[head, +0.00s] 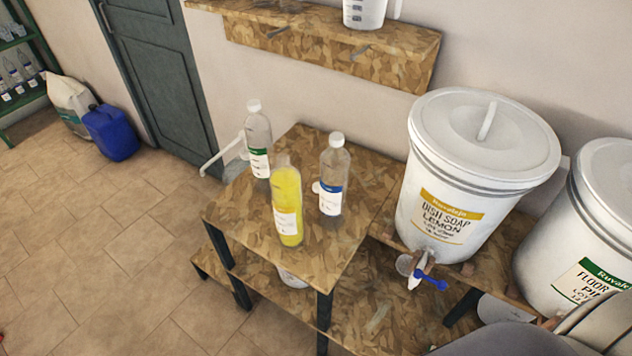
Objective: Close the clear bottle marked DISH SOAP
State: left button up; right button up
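A clear bottle filled with yellow liquid (287,205) stands upright at the front of the wooden table (330,245). It shows no cap on its top. Its white label has a yellow band, and the print is too small to read. A small white round piece (317,187), perhaps a cap, shows between this bottle and the blue-label bottle; its lower part is unclear.
A green-label bottle (257,140) and a blue-label bottle (333,175), both white-capped, stand close by. A white bent handle (222,156) is at the table's left. A DISH SOAP LEMON drum (480,160) with a blue-handled tap (430,281) and another drum (600,230) stand right.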

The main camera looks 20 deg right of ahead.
aim_at(286, 180)
jog(key=i+j, duration=0.1)
jog(key=j, duration=0.2)
jog(key=i+j+z, duration=0.1)
jog(key=j, duration=0.2)
jog(key=i+j, duration=0.1)
jog(key=j, duration=0.2)
jog(key=i+j+z, duration=0.1)
jog(key=i+j, duration=0.15)
jog(key=i, duration=0.2)
jog(key=i+j+z, duration=0.15)
jog(key=i+j, duration=0.15)
jog(key=i+l, duration=0.2)
jog(key=i, duration=0.2)
jog(key=z, duration=0.05)
